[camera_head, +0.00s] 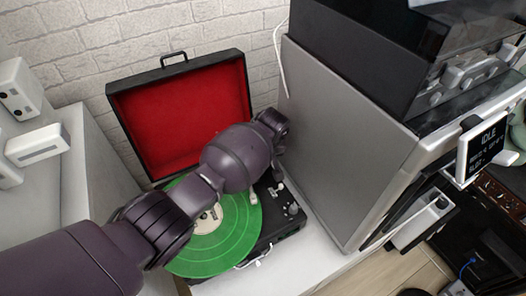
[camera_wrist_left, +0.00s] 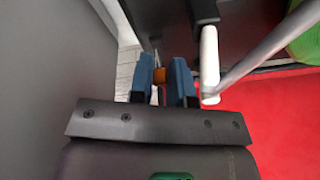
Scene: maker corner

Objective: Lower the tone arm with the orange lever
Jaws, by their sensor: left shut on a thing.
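The record player (camera_head: 264,246) is an open black case with a green record (camera_head: 230,232) on it. Part of the white tone arm (camera_head: 253,197) shows beside the record; whether it is raised cannot be told. In the left wrist view the tone arm (camera_wrist_left: 266,48) is a silver tube with a white end piece, just right of my fingers. My left gripper (camera_wrist_left: 162,63) has blue fingers shut on the orange lever (camera_wrist_left: 160,76), a small orange part between them. In the head view my left arm hides the gripper and lever. My right gripper is not in view.
The red-lined lid (camera_head: 180,105) stands open behind the player. A large grey machine (camera_head: 345,130) stands close on the right of my arm, leaving little room. A white surface (camera_head: 310,250) lies in front of it. White devices (camera_head: 38,145) are at the left.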

